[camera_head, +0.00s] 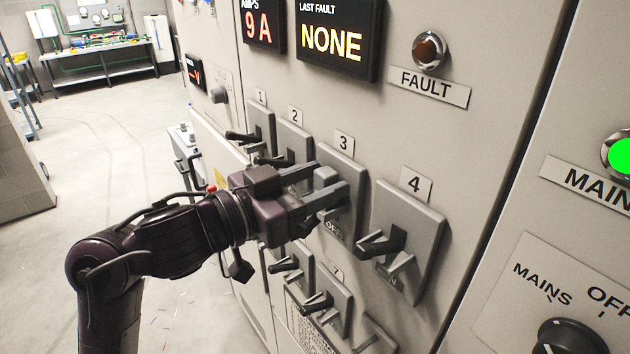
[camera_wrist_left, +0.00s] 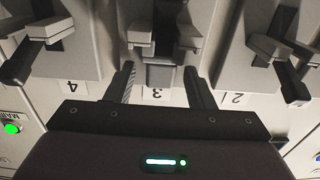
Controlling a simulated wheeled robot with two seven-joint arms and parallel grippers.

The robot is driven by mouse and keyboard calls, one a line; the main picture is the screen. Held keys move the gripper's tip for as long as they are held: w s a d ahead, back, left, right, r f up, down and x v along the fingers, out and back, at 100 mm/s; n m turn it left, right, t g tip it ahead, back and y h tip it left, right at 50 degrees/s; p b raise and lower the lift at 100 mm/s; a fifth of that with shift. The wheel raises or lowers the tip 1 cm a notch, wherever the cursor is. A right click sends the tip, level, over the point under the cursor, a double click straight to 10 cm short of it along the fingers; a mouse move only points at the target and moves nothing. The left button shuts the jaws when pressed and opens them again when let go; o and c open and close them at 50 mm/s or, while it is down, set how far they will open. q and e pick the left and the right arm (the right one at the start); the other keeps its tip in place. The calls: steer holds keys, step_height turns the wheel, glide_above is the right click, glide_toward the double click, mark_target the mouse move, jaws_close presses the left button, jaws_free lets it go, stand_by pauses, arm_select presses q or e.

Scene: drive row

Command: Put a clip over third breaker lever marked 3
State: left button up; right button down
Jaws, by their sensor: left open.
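The breaker marked 3 (camera_head: 351,177) is on the grey panel, its "3" label above and "OFF" below. My left gripper (camera_head: 335,184) is open in front of it and hides most of its lever in the head view. In the left wrist view, upside down, my left gripper (camera_wrist_left: 162,78) has its two fingers apart, pointing at the third breaker's lever (camera_wrist_left: 161,75). Grey parts stand on both sides of that lever; I cannot tell whether any is a clip. No separate clip is clearly seen in the gripper. My right gripper is not in view.
Breaker 4 (camera_head: 425,225) is close on the right, its black lever sticking out. Breaker 2 (camera_head: 293,141) and breaker 1 (camera_head: 262,125) are on the left. More breakers (camera_head: 327,302) sit below. A workbench (camera_head: 103,64) stands far off across open floor.

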arm_select(q)
steer(key=shift+r, duration=0.15)
steer(key=shift+a, duration=0.15)
steer(key=b+v, duration=0.2)
steer(key=v, duration=0.9)
steer(key=shift+s+a, duration=0.2)
steer(key=shift+s, duration=0.05)
steer(key=shift+a, duration=0.1)
